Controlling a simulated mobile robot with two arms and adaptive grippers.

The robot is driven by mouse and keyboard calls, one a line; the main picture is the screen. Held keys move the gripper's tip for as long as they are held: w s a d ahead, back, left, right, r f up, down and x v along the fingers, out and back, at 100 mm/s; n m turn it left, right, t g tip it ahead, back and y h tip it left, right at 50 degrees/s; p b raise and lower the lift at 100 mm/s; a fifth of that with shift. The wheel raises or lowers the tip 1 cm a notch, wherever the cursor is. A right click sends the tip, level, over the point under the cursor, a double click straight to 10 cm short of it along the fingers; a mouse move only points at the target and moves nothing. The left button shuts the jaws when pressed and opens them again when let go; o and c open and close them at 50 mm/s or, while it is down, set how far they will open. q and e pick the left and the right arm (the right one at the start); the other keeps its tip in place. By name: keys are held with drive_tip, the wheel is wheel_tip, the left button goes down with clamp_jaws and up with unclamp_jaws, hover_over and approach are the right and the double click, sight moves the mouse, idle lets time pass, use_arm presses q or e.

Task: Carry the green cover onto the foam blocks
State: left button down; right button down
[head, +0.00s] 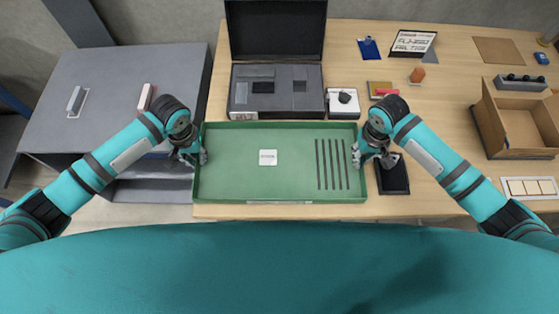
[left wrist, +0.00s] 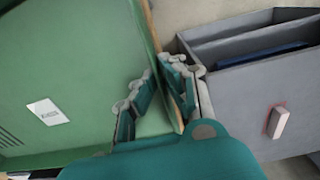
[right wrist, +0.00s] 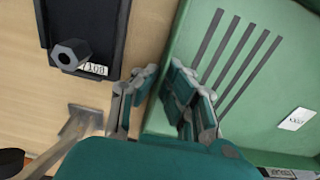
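The green cover (head: 230,184) is a shallow green tray shape with a white label and several dark strips towards its right end. It lies level over the front of the wooden table. My left gripper (head: 196,157) is at its left edge; in the left wrist view its fingers (left wrist: 158,80) stand on either side of the cover's rim. My right gripper (head: 366,155) is at its right edge; in the right wrist view its fingers (right wrist: 164,80) also straddle the rim. Whether the fingers press on the rim is unclear. I cannot identify any foam blocks.
An open dark case (head: 276,30) with grey inserts stands behind the cover. A black tray (head: 392,178) lies right of it, close to my right gripper. A cardboard box (head: 480,118) stands farther right. A grey cabinet (head: 115,70) stands left. The table's back right has free patches.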

use_arm(q)
drive_tip(key=shift+w+r, duration=0.1)
drive_tip(key=shift+r, duration=0.05)
use_arm(e)
drive_tip(key=shift+w+r, duration=0.1)
drive_tip(key=shift+r, duration=0.05)
